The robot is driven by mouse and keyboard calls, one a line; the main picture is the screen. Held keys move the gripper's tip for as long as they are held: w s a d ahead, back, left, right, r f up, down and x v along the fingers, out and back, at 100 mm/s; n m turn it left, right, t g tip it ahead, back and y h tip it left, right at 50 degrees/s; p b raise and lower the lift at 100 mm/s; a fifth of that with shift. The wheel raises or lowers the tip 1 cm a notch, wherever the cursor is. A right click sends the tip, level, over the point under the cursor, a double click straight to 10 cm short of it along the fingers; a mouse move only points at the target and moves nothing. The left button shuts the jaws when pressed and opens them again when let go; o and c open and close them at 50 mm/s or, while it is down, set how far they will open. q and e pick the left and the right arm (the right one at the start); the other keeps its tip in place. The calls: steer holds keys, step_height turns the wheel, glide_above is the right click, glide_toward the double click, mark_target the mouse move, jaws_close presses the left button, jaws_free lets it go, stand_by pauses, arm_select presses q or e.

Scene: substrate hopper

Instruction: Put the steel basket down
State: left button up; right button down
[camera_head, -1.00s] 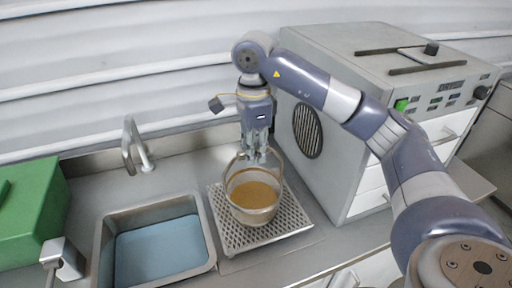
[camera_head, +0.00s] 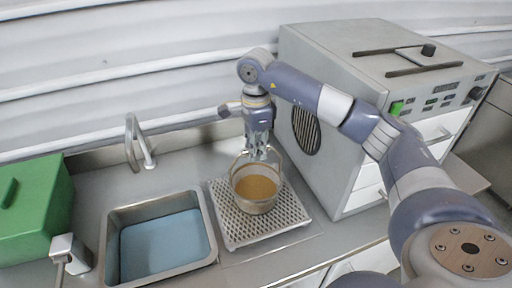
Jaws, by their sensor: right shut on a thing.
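The steel basket (camera_head: 256,204) holds a brown material and has a raised bail handle. It sits on or just above the perforated drain tray (camera_head: 232,228); I cannot tell for certain whether they touch. My right gripper (camera_head: 259,155) comes down from above and is shut on the top of the basket's handle. The basket looks upright. My left gripper is not in view.
A sink (camera_head: 208,240) with blue water lies left of the tray, with a faucet (camera_head: 134,143) behind it. A green box (camera_head: 35,205) stands at the far left. A grey dryer cabinet (camera_head: 345,90) stands close on the right.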

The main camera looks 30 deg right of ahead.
steer(key=c, duration=1.6)
jaws_free()
steer(key=shift+f, duration=0.1)
step_height(320, 180, up, 12)
steer(key=p, duration=0.7)
steer(key=shift+a+p, duration=0.1)
steer(key=shift+p, duration=0.25)
